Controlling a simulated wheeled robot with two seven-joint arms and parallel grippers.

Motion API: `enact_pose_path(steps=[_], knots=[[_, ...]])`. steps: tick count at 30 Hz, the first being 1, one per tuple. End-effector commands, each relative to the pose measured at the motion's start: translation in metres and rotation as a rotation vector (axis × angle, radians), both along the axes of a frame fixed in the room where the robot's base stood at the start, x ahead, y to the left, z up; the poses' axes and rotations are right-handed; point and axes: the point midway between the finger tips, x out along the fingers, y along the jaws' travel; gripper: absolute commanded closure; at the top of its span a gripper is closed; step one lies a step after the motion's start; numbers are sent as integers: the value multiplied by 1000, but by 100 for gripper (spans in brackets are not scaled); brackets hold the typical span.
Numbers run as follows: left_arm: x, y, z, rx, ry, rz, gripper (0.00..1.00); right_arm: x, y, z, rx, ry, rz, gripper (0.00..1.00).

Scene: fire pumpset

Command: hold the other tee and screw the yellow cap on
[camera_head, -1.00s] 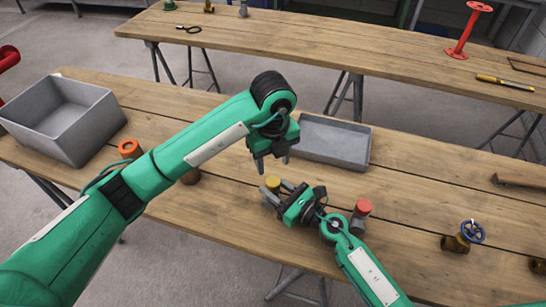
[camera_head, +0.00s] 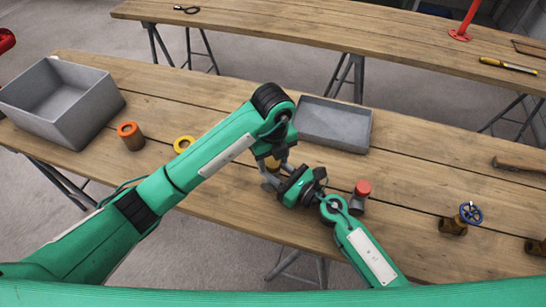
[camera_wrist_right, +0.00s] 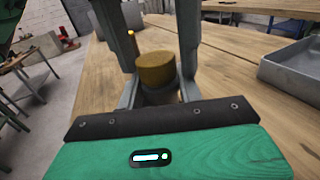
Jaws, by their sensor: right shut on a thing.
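My right gripper (camera_head: 270,182) is shut on the tee (camera_wrist_right: 155,96), with a finger on either side of it in the right wrist view. A dull yellow cap (camera_wrist_right: 157,70) sits on top of that tee; how far it is threaded cannot be seen. It shows as a small yellow patch in the head view (camera_head: 272,164). My left gripper (camera_head: 277,155) is lowered over the cap from above; whether its fingers touch the cap is hidden. A yellow ring-shaped top (camera_head: 184,144) shows behind my left arm, its lower part hidden.
A deep grey bin (camera_head: 95,112) stands at the left, with an orange-topped brown fitting (camera_head: 131,138) beside it. A shallow grey tray (camera_head: 347,146) lies behind the grippers. A red-capped fitting (camera_head: 360,197) and a blue-wheeled valve (camera_head: 455,222) stand to the right.

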Motion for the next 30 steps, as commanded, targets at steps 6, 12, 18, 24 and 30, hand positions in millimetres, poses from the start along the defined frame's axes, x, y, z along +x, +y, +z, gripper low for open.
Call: enact_pose_path(steps=[6, 12, 18, 24, 30], knots=[[0, 0, 0, 0, 0, 0, 93, 0, 0, 1, 1, -1, 0, 100], [0, 0, 0, 0, 0, 0, 44, 0, 0, 1, 1, -1, 0, 100], [0, 0, 2, 0, -1, 0, 44, 0, 0, 1, 1, -1, 0, 100], [1, 0, 26, 0, -4, -1, 44, 0, 0, 1, 1, -1, 0, 100], [1, 0, 44, 1, -3, 0, 44, 0, 0, 0, 1, -1, 0, 100]])
